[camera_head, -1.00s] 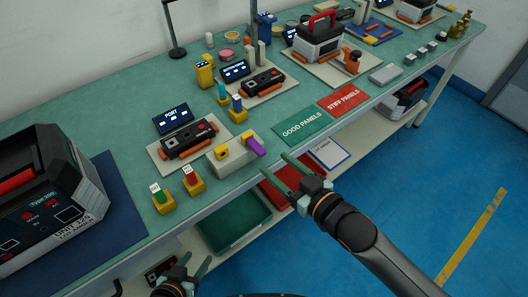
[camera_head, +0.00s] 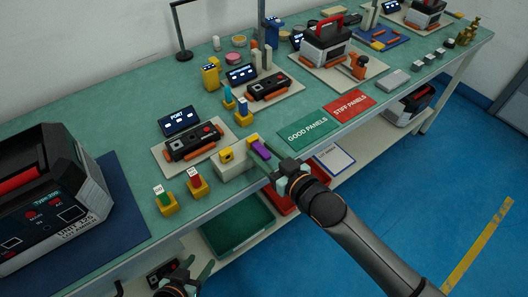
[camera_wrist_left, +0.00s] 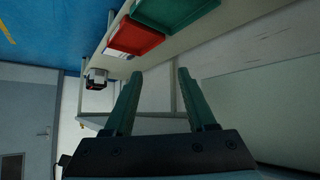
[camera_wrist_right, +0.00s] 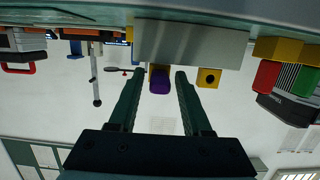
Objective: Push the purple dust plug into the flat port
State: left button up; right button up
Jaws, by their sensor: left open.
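The purple dust plug (camera_head: 262,150) sits at the right end of a pale block (camera_head: 236,166) near the table's front edge. My right gripper (camera_head: 267,157) is at the plug, its fingers one on each side. In the right wrist view the purple plug (camera_wrist_right: 160,83) lies between the open fingers, with gaps visible on both sides. A black panel (camera_head: 193,142) with a "PORT" screen (camera_head: 179,120) behind it lies left of the block. I cannot tell which opening is the flat port. My left gripper (camera_head: 199,266) is open and empty, low in front of the table.
Yellow holders with a green plug (camera_head: 164,198) and a red plug (camera_head: 195,181) stand front left of the block. A second yellow piece (camera_head: 226,155) is on the block. Green (camera_head: 308,131) and red (camera_head: 349,105) panel mats lie to the right. Trays sit on the shelf below.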

grip_shut()
dwell(0.7)
dwell(1.2)
